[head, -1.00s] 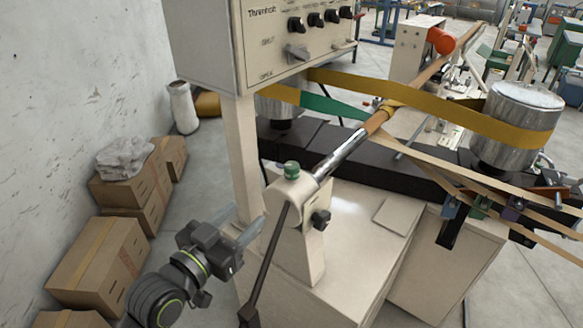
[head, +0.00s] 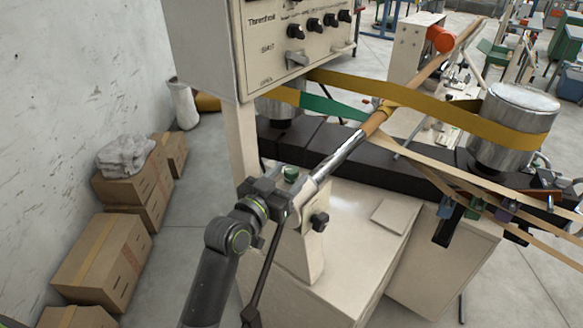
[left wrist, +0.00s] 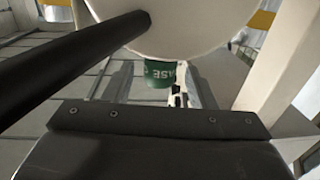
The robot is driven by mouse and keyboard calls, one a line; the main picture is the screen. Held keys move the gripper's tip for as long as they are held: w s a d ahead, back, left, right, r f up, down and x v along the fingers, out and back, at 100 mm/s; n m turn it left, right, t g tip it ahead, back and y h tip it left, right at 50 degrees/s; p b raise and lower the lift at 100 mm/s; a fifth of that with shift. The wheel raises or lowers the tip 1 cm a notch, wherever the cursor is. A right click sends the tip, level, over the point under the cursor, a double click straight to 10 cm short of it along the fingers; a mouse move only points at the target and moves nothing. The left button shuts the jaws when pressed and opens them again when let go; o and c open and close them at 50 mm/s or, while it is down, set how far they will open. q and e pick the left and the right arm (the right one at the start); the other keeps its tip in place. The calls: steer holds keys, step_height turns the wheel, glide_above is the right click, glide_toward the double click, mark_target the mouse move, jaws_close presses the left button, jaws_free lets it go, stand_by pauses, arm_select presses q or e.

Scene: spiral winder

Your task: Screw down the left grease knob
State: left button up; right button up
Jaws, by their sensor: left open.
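The green grease knob (head: 291,173) sits on top of the cream rounded housing (head: 306,205) at the near end of the steel shaft. It also shows in the left wrist view (left wrist: 164,73), with part of its white lettering visible, beneath the pale rounded housing (left wrist: 185,22). My left gripper (head: 284,189) is open, right beside the knob in the head view. In the left wrist view its fingers (left wrist: 160,86) reach toward the knob, one on each side; I cannot tell whether they touch it. My right gripper is not in view.
A dark lever (head: 264,268) hangs from the housing close to my gripper; a black side knob (head: 319,220) is to the right. The control cabinet (head: 285,50) stands above. Cardboard boxes (head: 105,258) line the left wall, with clear floor beside them.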

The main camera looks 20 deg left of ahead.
arm_select(q)
steer(key=shift+x, duration=1.1)
steer(key=shift+c, duration=0.2)
steer(key=c, duration=0.9)
